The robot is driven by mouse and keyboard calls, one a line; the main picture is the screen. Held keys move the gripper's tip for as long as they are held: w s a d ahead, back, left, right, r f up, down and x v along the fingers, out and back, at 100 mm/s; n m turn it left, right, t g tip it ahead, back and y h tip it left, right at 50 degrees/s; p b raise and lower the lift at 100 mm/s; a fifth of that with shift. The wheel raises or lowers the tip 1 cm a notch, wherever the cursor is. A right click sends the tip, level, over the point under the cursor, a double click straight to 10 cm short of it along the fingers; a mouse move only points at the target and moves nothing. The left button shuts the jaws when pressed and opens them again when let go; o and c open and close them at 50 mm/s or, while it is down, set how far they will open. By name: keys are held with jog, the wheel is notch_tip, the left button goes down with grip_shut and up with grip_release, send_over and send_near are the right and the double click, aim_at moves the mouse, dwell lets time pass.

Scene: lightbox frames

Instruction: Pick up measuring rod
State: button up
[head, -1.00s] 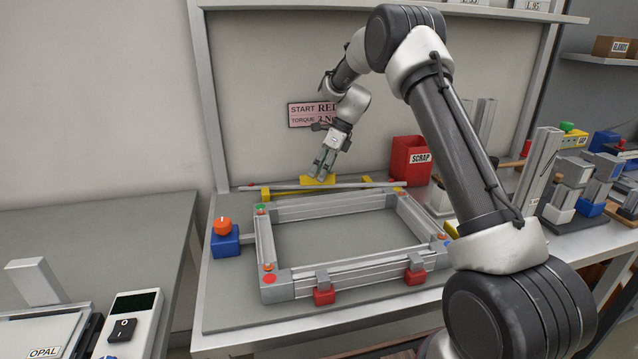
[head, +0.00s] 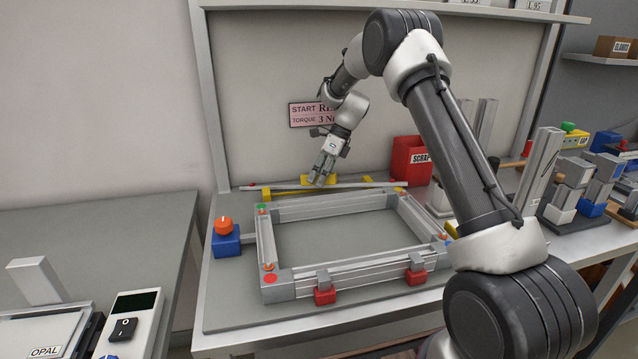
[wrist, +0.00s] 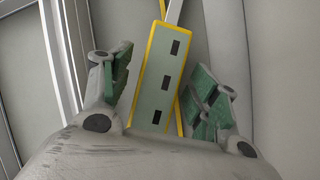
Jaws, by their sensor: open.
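The measuring rod (head: 360,185) is a long thin grey bar lying across the back of the bench, behind the metal frame. A yellow block (head: 333,180) sits around its middle. In the wrist view, the block (wrist: 153,95) has yellow edges and a grey-green face with three dark slots, and a thin bar runs out beyond it. My gripper (head: 320,183) points down at the block. In the wrist view, the open green-padded fingers (wrist: 160,85) stand either side of the block with gaps; I cannot tell whether the tips are below its top.
A rectangular metal frame (head: 355,284) with red clamps lies in front of the rod. A red scrap bin (head: 403,158) stands to the right, and a blue box with an orange knob (head: 225,243) to the left. The back panel (head: 260,100) rises close behind.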

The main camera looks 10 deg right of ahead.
grip_shut()
notch_tip(320, 180, up, 10)
jog(key=shift+f, duration=0.1)
jog(key=shift+s+d+r+n+t, duration=0.15)
jog(key=shift+s+r+n+t, duration=0.25)
jog(key=shift+s+r+t, duration=0.25)
jog(key=shift+s+f+n, duration=0.15)
jog(key=shift+f+n, duration=0.3)
jog(key=shift+n, duration=0.35)
jog(key=shift+a+f+n+g, duration=0.25)
jog(key=shift+f+n, duration=0.1)
jog(key=shift+n, duration=0.35)
jog(key=shift+w+f+n, duration=0.15)
jog(key=shift+w+n, duration=0.1)
jog(key=shift+n, duration=0.45)
jog(key=shift+f, duration=3.3)
